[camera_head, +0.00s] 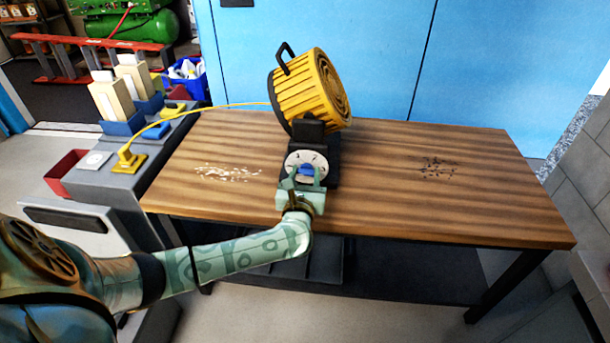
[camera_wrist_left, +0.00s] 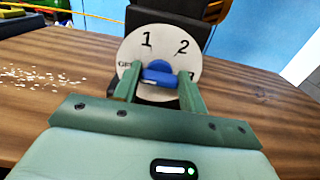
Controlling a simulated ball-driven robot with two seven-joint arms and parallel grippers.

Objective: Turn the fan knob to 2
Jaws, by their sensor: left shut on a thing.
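The yellow fan (camera_head: 312,90) stands on the wooden table, its round grille facing up and to the right. On the front of its dark base is a pale round dial (camera_head: 306,158), also in the left wrist view (camera_wrist_left: 163,46), marked 1 and 2, with OFF at the left and a mark at the right partly covered by a finger. The blue knob (camera_wrist_left: 158,73) sits at the dial's lower middle. My left gripper (camera_head: 306,175) is shut on the knob, a finger on each side. I cannot tell which mark the knob points to. My right gripper is not in view.
White bits (camera_head: 228,173) lie on the table (camera_head: 390,200) left of the fan, and dark bits (camera_head: 436,168) lie to the right. A yellow cord (camera_head: 190,110) runs from the fan to a yellow plug (camera_head: 130,158) on the grey unit at left.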

